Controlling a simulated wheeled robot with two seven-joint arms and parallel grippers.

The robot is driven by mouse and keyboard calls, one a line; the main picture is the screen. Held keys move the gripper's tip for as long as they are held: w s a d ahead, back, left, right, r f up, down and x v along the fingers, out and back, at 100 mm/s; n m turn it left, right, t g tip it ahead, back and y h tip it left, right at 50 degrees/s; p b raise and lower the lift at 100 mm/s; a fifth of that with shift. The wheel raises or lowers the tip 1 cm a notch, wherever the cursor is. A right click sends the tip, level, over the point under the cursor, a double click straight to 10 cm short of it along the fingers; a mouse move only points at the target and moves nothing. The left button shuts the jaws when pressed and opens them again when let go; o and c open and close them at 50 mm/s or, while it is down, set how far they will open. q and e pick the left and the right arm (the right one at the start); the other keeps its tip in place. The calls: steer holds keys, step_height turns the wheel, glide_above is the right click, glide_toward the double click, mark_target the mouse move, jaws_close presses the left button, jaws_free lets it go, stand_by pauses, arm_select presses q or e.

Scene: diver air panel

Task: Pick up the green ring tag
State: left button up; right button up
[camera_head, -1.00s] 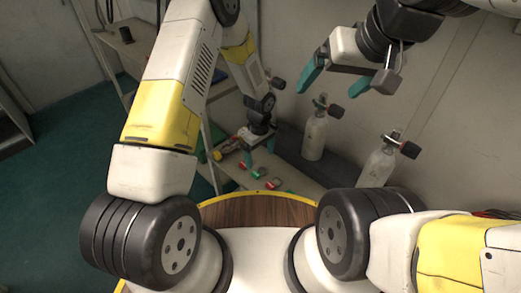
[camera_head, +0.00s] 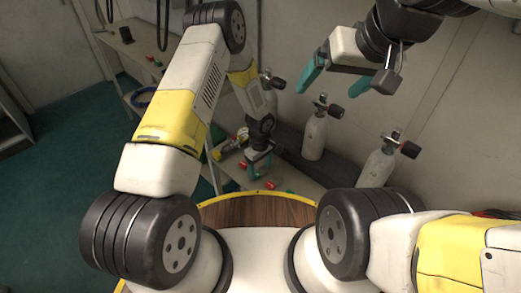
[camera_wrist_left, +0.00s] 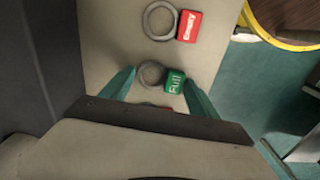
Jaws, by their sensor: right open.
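The green ring tag (camera_wrist_left: 174,81), marked "Full", lies flat on a pale surface in the left wrist view, with its grey ring (camera_wrist_left: 152,74) to its left. My left gripper (camera_wrist_left: 159,80) is open, its teal fingers on either side of the tag and ring; no grip on them shows. In the head view my left gripper (camera_head: 259,168) is low over the bench, and the green tag cannot be made out clearly there. My right gripper (camera_head: 337,84) is open and empty, high up at the right.
A red "Empty" tag (camera_wrist_left: 189,26) with its own ring lies close to the green one. Another red tag (camera_wrist_left: 155,105) is partly hidden by my gripper. Tank valves stand on cylinders (camera_head: 314,137) along the wall. A dark box-like side (camera_wrist_left: 40,60) borders the surface.

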arm_select(q)
steer(key=c, duration=0.9)
step_height(320, 180, up, 10)
